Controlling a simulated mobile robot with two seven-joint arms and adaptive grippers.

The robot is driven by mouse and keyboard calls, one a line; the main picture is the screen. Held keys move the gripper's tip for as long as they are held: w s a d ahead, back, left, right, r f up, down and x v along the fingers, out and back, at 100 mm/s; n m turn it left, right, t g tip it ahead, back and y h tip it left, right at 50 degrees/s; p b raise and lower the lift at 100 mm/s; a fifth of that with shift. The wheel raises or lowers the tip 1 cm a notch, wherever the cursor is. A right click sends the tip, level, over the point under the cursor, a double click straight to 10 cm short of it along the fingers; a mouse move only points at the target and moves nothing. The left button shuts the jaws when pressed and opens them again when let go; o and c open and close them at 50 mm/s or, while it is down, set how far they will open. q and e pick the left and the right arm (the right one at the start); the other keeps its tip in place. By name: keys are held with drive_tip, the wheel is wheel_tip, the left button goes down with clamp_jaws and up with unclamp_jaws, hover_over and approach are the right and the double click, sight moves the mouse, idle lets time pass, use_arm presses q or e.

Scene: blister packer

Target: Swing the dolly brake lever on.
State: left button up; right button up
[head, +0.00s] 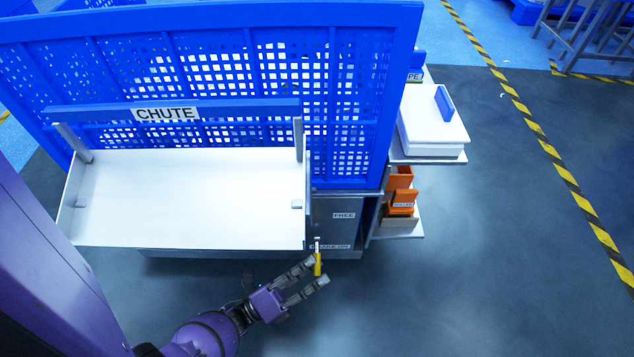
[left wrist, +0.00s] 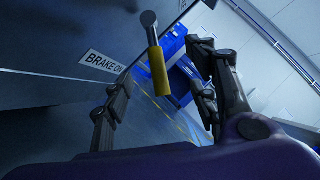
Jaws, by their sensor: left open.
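The brake lever (head: 318,265) has a yellow handle on a thin pale stem. It stands out from the front panel of the dolly, in front of the BRAKE ON label (head: 330,246) and below the FREE label (head: 343,215). My left gripper (head: 315,272) is open at the handle. In the left wrist view the yellow handle (left wrist: 158,70) shows ahead between the two spread fingers, with a gap on each side. The BRAKE ON label (left wrist: 102,62) is left of it. My right gripper is out of view.
A white tray marked CHUTE (head: 180,190) and a tall blue mesh crate (head: 407,90) rise above the panel. Shelves at the right hold a white box (head: 432,130) and orange bins (head: 402,200). The floor (head: 480,270) at the right is clear.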

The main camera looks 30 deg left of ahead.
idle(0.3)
use_arm(q)
drive_tip(key=v, duration=0.9)
idle(0.5)
idle(0.4)
